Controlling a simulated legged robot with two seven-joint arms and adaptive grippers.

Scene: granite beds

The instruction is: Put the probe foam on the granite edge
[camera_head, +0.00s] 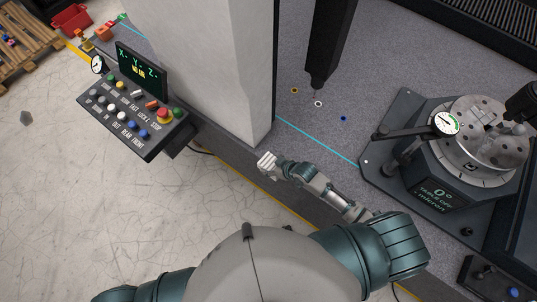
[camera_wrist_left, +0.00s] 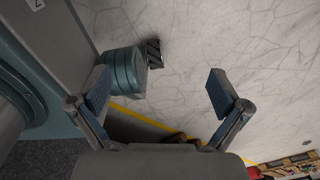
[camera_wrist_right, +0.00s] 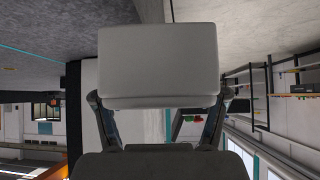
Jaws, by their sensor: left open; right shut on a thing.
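My right gripper (camera_head: 274,167) reaches out to the granite bed's (camera_head: 310,143) front edge, beside the foot of the pale column. It is shut on a pale block, the probe foam (camera_head: 266,160). In the right wrist view the foam (camera_wrist_right: 158,65) is a plain light-grey block between the two fingers and hides much of what lies beyond. I cannot tell whether the foam touches the granite. My left gripper (camera_wrist_left: 162,88) is open and empty above the pale cracked floor in the left wrist view; the head view does not show it.
A control panel (camera_head: 133,115) with coloured buttons stands left of the column (camera_head: 205,60). A dark probe (camera_head: 325,60) hangs above the granite. A rotary table (camera_head: 480,150) with a dial gauge (camera_head: 446,123) stands at right.

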